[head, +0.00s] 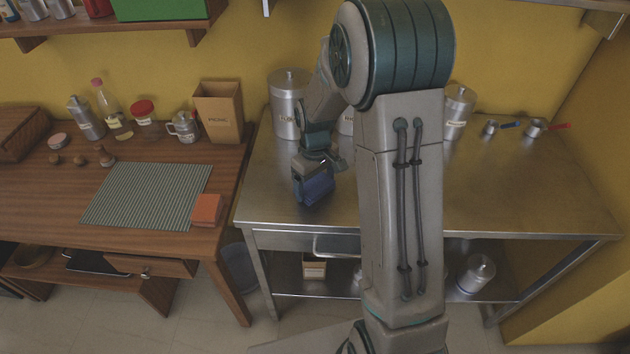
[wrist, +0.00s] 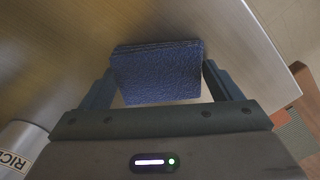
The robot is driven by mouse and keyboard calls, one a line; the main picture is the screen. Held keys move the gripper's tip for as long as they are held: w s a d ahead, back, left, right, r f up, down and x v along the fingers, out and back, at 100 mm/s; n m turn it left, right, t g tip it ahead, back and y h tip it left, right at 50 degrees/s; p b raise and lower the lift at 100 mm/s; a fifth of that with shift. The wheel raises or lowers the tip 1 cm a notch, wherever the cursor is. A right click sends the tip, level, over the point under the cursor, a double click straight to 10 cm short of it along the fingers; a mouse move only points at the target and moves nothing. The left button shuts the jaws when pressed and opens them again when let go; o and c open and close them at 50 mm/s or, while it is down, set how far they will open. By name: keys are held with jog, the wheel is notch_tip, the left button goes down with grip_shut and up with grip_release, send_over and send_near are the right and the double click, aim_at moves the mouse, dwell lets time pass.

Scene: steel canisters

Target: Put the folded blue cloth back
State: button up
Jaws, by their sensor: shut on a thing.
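The folded blue cloth (head: 318,188) is in my gripper, over the left part of the steel table (head: 270,200) in the head view. In the wrist view the cloth (wrist: 157,72) sits between the two dark fingers of my gripper (wrist: 157,88), which is shut on it. The cloth looks dark blue and layered. I cannot tell whether its lower edge touches the steel top. The arm hides part of the table behind it.
A tall steel canister (head: 289,105) stands behind my gripper, and another (head: 458,110) stands right of my arm. The wooden table (head: 140,172) at left holds a striped mat (head: 145,195), an orange folded cloth (head: 207,209) and a brown box (head: 219,112). The steel top's right side is largely clear.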

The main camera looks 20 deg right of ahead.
aim_at(315, 185)
jog(key=shift+f, duration=0.2)
jog(key=o, duration=0.8)
jog(key=shift+r, duration=0.1)
notch_tip(315, 185, up, 12)
jog(key=shift+s+a+r+m+t, duration=0.1)
jog(key=shift+s+r+m+t, duration=0.55)
jog(key=shift+s, duration=2.75)
jog(key=shift+s+r+m+t, duration=0.3)
jog(key=shift+s+r+m, duration=0.75)
jog(key=shift+s, duration=2.3)
jog(key=shift+s+a+r+m+t, duration=0.1)
jog(key=shift+s+r+m+t, duration=0.7)
jog(key=shift+s, duration=2.6)
